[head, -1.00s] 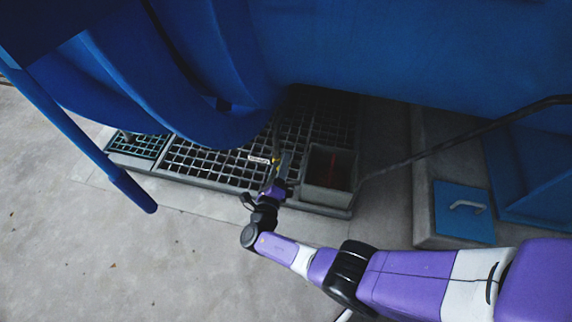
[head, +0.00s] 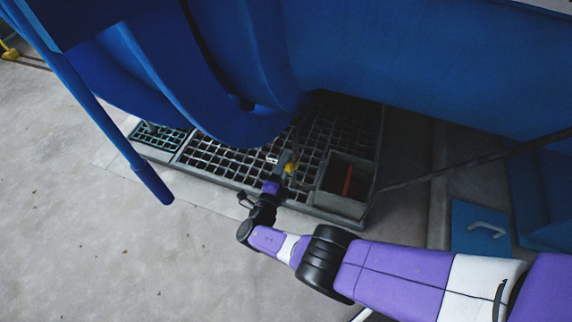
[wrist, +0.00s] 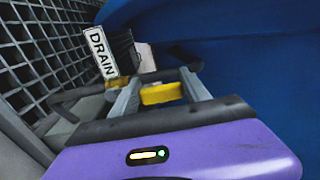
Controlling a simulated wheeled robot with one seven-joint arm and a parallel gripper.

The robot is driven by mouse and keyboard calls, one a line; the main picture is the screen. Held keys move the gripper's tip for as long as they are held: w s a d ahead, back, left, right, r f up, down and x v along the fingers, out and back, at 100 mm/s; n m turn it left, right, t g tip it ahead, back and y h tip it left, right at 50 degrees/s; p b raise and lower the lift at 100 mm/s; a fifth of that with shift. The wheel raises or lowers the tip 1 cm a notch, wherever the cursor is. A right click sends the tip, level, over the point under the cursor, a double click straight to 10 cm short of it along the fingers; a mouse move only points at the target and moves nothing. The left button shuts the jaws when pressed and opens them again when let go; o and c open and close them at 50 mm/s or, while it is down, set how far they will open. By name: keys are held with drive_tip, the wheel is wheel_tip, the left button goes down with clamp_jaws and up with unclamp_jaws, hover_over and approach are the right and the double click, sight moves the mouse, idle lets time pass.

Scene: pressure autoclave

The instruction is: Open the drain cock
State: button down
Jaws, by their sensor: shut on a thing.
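The drain cock shows its yellow handle (wrist: 162,94) between the two fingers of my gripper (wrist: 160,92) in the wrist view. My gripper is shut on this handle. A white tag reading "DRAIN" (wrist: 101,52) stands just beyond the fingers, at the left. In the head view my gripper (head: 285,163) is low beside the blue vessel, with the yellow handle (head: 291,168) at its right side and the small white tag (head: 271,159) at its left. The cock's body is mostly hidden by the gripper and is too small to make out.
A floor grating (head: 215,157) lies under the blue vessel (head: 400,65). A square open sump (head: 343,207) with a red item inside is right of my gripper. A blue post (head: 105,130) hangs at the left. A dark pipe (head: 470,162) runs at the right. The left floor is clear.

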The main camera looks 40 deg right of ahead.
drive_tip(key=shift+a, duration=0.1)
drive_tip(key=c, duration=0.8)
unclamp_jaws()
drive_tip(key=p+v, duration=0.1)
drive_tip(key=v, duration=0.6)
drive_tip(key=shift+s+a, duration=0.2)
drive_tip(key=shift+a, duration=0.1)
drive_tip(key=shift+f, duration=0.1)
